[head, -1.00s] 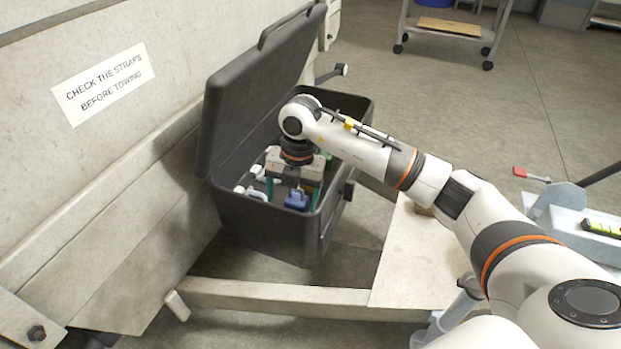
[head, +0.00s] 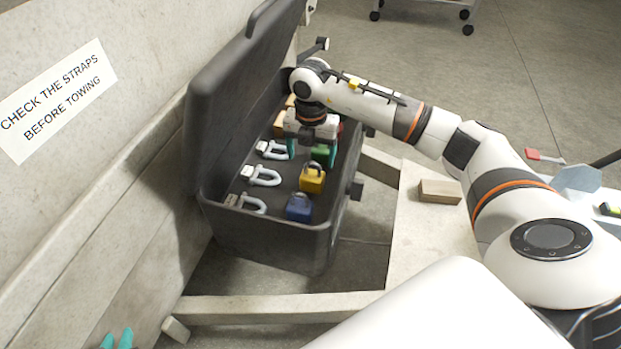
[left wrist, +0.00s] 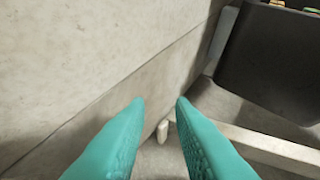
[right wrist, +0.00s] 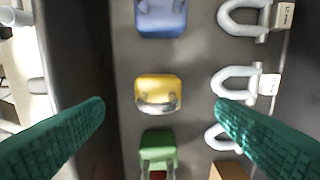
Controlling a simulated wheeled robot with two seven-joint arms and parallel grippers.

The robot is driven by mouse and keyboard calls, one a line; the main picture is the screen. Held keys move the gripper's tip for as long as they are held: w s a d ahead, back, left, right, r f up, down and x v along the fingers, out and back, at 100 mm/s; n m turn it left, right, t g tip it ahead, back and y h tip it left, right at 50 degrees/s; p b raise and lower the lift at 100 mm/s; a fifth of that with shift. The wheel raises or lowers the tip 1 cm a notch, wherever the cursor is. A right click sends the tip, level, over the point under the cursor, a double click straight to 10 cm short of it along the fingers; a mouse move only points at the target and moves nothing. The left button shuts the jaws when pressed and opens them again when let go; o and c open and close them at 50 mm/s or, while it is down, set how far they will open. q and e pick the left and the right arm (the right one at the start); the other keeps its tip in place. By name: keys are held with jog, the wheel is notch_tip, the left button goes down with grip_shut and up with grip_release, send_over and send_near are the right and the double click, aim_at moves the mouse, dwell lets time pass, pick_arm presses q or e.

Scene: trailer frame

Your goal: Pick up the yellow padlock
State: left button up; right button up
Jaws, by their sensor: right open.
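The yellow padlock (head: 312,181) sits in the open black toolbox (head: 268,250), between a blue padlock (head: 299,208) and a green padlock (head: 322,154). My right gripper (head: 312,152) is open and empty inside the toolbox, behind the yellow padlock in the head view. In the right wrist view, the yellow padlock (right wrist: 158,88) lies between the two spread teal fingers, touching neither, with its shackle toward the green padlock. My left gripper (head: 117,339) shows only its fingertips at the bottom left of the head view. In the left wrist view its fingers (left wrist: 160,102) are apart with nothing between them.
Several grey shackles (head: 263,175) form a row left of the padlocks. The toolbox lid (head: 235,95) stands open beside the trailer wall (head: 110,150). A wooden block (head: 440,191) lies on the pale board to the right. A frame beam (head: 280,307) runs in front.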

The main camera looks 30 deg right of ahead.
aim_at(312, 175)
notch_tip(312, 175, down, 3)
jog(key=shift+w+f+b, duration=0.1)
jog(key=shift+f+b, duration=0.1)
jog(key=shift+b, duration=0.15)
jog(key=shift+f, duration=0.5)
jog(key=f, duration=0.1)
jog(key=f+b, duration=0.2)
jog(key=f, duration=0.1)
jog(key=shift+d, duration=0.3)
jog(key=shift+f, duration=0.25)
pick_arm(q)
jog(key=w+d+r+t+h, duration=0.2)
jog(key=w+d+r+t, duration=0.1)
jog(key=r+t, duration=0.4)
notch_tip(312, 175, up, 3)
jog(key=shift+w+t+h, duration=0.3)
jog(key=shift+w+t, duration=0.1)
jog(key=shift+w, duration=0.5)
pick_arm(e)
jog(key=shift+r, duration=0.1)
jog(key=c, duration=1.4)
